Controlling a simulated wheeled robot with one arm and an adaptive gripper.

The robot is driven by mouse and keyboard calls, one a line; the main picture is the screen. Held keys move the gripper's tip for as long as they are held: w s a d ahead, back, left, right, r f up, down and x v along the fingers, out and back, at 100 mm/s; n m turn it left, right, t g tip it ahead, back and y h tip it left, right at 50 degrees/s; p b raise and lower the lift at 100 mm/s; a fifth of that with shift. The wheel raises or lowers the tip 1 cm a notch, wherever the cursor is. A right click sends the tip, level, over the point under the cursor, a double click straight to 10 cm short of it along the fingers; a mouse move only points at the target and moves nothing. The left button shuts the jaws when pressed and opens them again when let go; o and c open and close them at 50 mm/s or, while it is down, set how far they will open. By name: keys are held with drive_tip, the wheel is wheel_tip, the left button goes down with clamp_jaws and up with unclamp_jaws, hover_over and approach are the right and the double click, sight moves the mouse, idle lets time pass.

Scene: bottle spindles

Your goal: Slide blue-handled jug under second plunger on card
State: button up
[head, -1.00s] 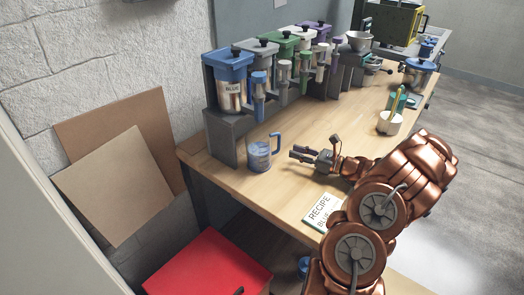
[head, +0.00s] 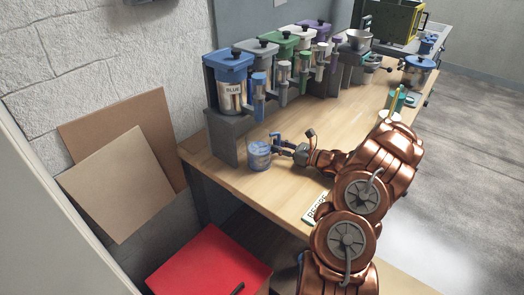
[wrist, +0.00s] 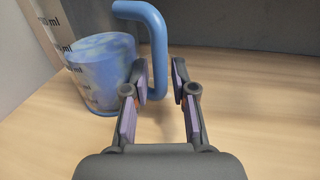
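The blue-handled jug (head: 259,156) stands upright on the wooden bench in front of the left end of the dispenser row. In the wrist view the clear jug (wrist: 102,72) shows ml marks, and its blue handle (wrist: 158,48) points toward my gripper. My gripper (head: 276,141) is at the handle side of the jug. In the wrist view my gripper (wrist: 162,82) has its fingers apart, with the handle's lower end near the left fingertip. I cannot tell whether they touch. The recipe card (head: 315,208) lies on the bench, partly hidden by my arm; only part of its heading shows.
A dispenser row has a blue one labelled BLUE (head: 232,95), then grey (head: 262,52), green (head: 285,43), white (head: 300,32) and purple (head: 318,28) ones, with plungers in front. A red box (head: 208,262) stands below the bench.

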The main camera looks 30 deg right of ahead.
drive_tip(key=shift+c, duration=0.3)
clamp_jaws()
drive_tip(key=shift+r, duration=0.15)
idle(0.3)
